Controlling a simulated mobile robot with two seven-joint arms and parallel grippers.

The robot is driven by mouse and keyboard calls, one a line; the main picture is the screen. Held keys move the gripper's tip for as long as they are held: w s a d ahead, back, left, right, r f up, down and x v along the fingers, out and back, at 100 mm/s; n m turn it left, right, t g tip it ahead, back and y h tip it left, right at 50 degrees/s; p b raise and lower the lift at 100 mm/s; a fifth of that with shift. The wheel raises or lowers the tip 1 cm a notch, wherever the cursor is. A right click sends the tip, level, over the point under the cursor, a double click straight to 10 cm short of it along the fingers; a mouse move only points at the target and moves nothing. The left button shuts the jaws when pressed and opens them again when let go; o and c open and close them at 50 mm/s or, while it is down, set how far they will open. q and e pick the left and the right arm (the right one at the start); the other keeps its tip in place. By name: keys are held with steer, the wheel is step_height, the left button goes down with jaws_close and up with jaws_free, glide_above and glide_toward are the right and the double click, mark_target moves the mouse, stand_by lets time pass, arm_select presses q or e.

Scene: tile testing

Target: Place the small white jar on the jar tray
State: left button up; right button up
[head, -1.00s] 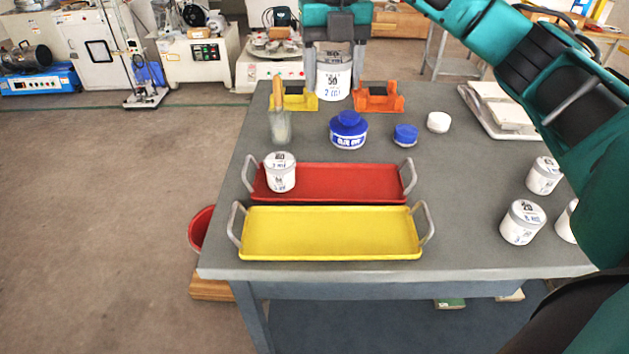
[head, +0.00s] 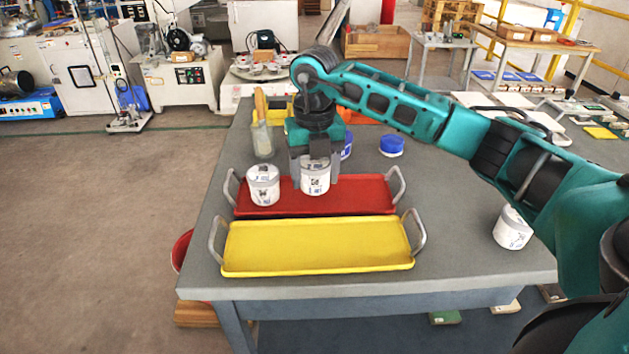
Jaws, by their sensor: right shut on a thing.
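My right gripper (head: 315,180) points down and is shut on a white jar (head: 315,178) with dark print on its label. The fingers stand on both sides of this jar. The held jar is over the middle of the red tray (head: 365,193); I cannot tell whether its base touches the tray. Another white jar (head: 263,188) stands upright on the left part of the red tray, a small gap to the left of the held one. My left gripper is not in view.
An empty yellow tray (head: 320,245) with raised handles lies in front. A blue-lidded container (head: 347,146) is partly hidden behind my gripper; a small blue one (head: 391,146) is to its right. A white jar (head: 513,228) stands at the right. A glass with a wooden handle (head: 262,138) is behind.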

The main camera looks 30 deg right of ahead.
mark_target(314, 161)
step_height(314, 161, down, 2)
steer(key=shift+f, duration=0.1)
steer(key=shift+f, duration=0.15)
steer(key=o, duration=1.1)
steer(key=shift+o, duration=0.2)
step_height(314, 161, up, 12)
steer(key=shift+r+p, duration=0.25)
steer(key=shift+p, duration=0.25)
steer(key=shift+f, duration=0.1)
